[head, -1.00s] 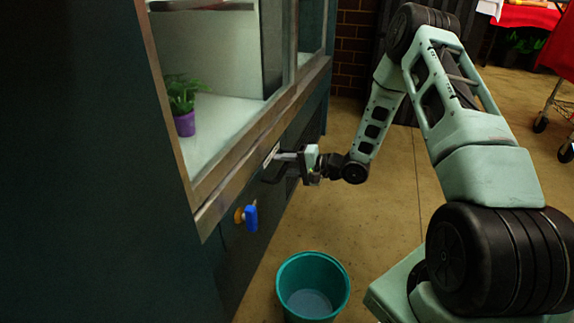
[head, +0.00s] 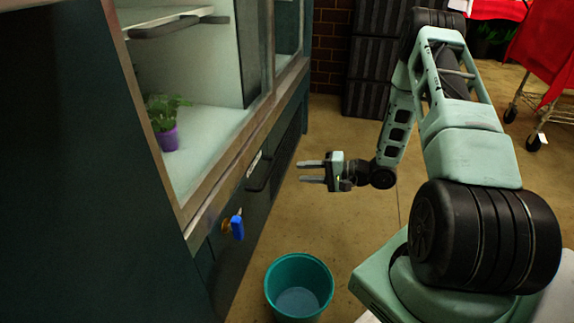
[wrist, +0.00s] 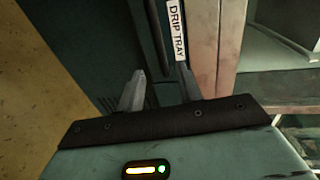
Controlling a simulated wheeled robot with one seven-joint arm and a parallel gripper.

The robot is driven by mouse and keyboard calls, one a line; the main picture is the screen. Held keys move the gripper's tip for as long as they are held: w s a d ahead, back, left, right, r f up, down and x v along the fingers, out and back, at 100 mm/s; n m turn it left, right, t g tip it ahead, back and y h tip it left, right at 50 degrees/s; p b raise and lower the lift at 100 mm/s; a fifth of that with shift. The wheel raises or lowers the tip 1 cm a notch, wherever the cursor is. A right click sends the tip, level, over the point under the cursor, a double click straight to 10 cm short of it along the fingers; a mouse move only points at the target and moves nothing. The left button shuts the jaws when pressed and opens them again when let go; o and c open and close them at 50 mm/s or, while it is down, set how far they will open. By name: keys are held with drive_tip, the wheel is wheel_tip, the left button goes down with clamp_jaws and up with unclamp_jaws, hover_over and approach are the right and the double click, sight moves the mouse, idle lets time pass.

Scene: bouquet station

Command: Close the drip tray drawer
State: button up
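The drip tray drawer (head: 256,197) is a dark panel low in the cabinet front, under the metal ledge. It looks level with the cabinet face around it, with no open gap that I can see. Its dark bar handle (head: 259,176) sits near a white label (head: 254,163). In the wrist view the label (wrist: 177,30) reads "DRIP TRAY", beside the handle (wrist: 155,40). My gripper (head: 303,172) is open and empty, to the right of the drawer front and clear of the handle. In the wrist view its two fingers (wrist: 160,77) are apart and point toward the drawer.
A teal bucket (head: 299,288) stands on the floor below the gripper. A blue tap handle (head: 237,225) sticks out of the cabinet front. A potted plant (head: 167,125) stands inside the cabinet. Open floor lies behind the gripper, and a red-draped cart (head: 545,55) is at the far right.

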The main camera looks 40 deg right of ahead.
drive_tip(key=shift+p+v, duration=0.6)
drive_tip(key=shift+v, duration=1.7)
